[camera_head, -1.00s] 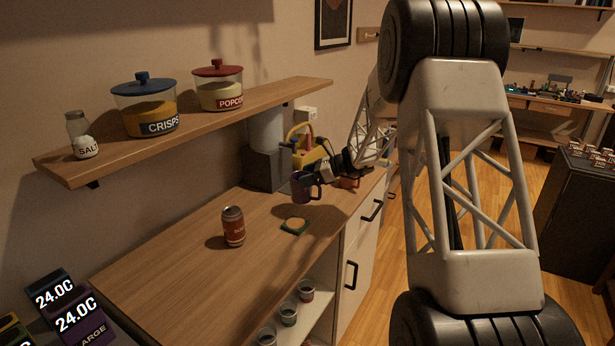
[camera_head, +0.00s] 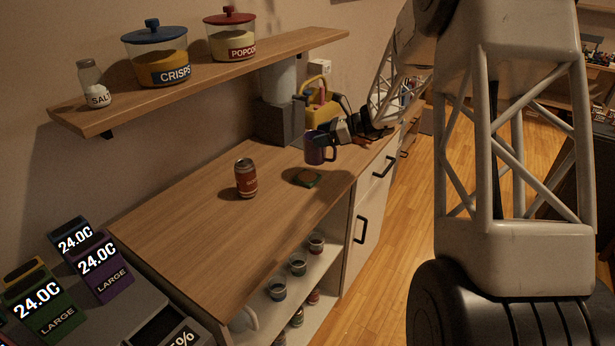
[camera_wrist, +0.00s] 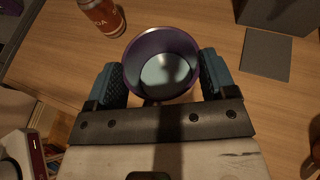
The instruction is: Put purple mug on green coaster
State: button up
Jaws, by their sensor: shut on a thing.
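The purple mug (camera_head: 318,150) is upright and held by my gripper (camera_head: 318,137) above the counter, near its front right edge. In the wrist view the mug (camera_wrist: 161,62) sits between the two blue-grey fingers of my gripper (camera_wrist: 161,80), its open top facing the camera and its inside empty. The coaster is not visible in the wrist view, where the mug and gripper cover much of the counter.
A red-brown can (camera_head: 246,178) stands on the counter left of the coaster; it also shows in the wrist view (camera_wrist: 101,14). A grey machine (camera_head: 279,118) and a yellow basket (camera_head: 322,103) stand behind the mug. A wall shelf (camera_head: 210,78) with jars hangs above. The counter's front left is clear.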

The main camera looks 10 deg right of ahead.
aim_at(320, 150)
jog(key=s+a, duration=0.3)
jog(key=s, duration=1.4)
jog(key=shift+s+a+r, duration=0.2)
jog(key=shift+s+r, duration=0.05)
jog(key=shift+s, duration=0.15)
jog(key=w, duration=0.5)
jog(key=w+f, duration=0.1)
jog(key=w, duration=1)
jog(key=shift+d+f, duration=0.25)
jog(key=shift+f, duration=1.75)
jog(key=shift+f, duration=0.15)
jog(key=o, duration=1.5)
